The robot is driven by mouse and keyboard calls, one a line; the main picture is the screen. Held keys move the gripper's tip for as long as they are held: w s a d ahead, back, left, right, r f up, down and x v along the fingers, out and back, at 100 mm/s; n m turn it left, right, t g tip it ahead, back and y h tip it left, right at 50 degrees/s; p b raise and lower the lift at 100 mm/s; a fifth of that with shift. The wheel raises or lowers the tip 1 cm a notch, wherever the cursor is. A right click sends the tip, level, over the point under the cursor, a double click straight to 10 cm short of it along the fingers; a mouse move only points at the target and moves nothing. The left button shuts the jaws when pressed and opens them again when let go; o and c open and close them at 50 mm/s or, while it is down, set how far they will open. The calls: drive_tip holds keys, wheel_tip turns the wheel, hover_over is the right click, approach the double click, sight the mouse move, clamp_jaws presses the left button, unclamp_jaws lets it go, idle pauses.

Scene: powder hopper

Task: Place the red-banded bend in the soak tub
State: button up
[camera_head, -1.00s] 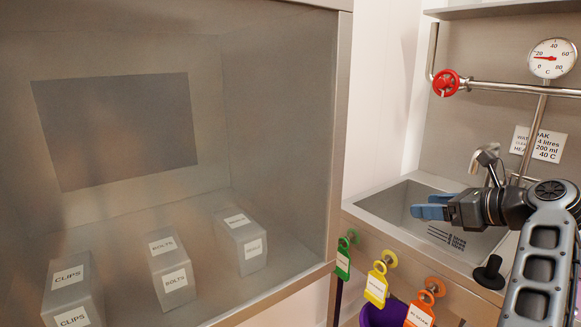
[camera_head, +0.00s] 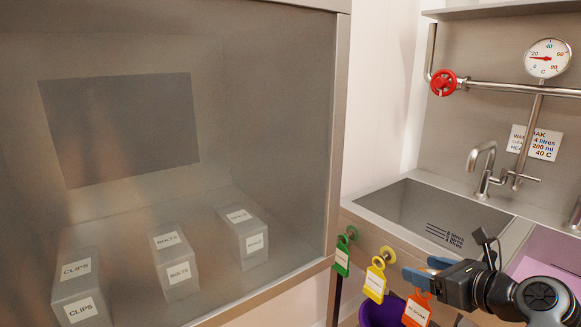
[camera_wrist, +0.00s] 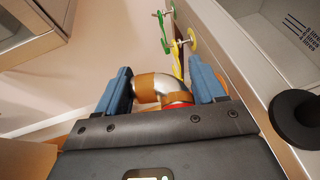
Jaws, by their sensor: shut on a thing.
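In the wrist view, a shiny metal bend (camera_wrist: 150,88) with orange-brown surfaces and a strip of red near its lower end sits between the two blue fingers of my gripper (camera_wrist: 162,86). My gripper is shut on it. In the head view, my gripper (camera_head: 427,277) is at lower right, in front of the soak tub's front face and near the hanging tags; the bend cannot be made out there. The soak tub (camera_head: 400,205) is the steel basin behind it, with litre marks on its wall. I see nothing in the tub's visible part.
Green (camera_head: 343,255), yellow (camera_head: 376,280) and orange (camera_head: 419,308) tags hang along the tub's front. A purple bucket (camera_head: 380,313) is below. A tap (camera_head: 485,165) stands behind the tub. A black round knob (camera_wrist: 297,118) is at right in the wrist view. The cabinet (camera_head: 290,130) fills the left.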

drive_tip(key=s+a+f+m+h, duration=0.2)
drive_tip(key=s+f+h, duration=0.1)
drive_tip(key=s+f, duration=0.5)
drive_tip(key=s+a+f+m+t+h, duration=0.1)
drive_tip(key=s+a+f+m+h, duration=0.1)
drive_tip(key=s+f, duration=0.7)
wheel_tip(320, 180, down, 6)
drive_tip(key=shift+a+f+m+h, duration=0.25)
drive_tip(key=shift+a+m+h, duration=0.15)
drive_tip(key=shift+a+m, duration=0.3)
drive_tip(key=shift+a, duration=0.1)
drive_tip(key=shift+w+a+r, duration=0.1)
drive_tip(key=shift+w+r, duration=0.25)
drive_tip(key=shift+r, duration=0.1)
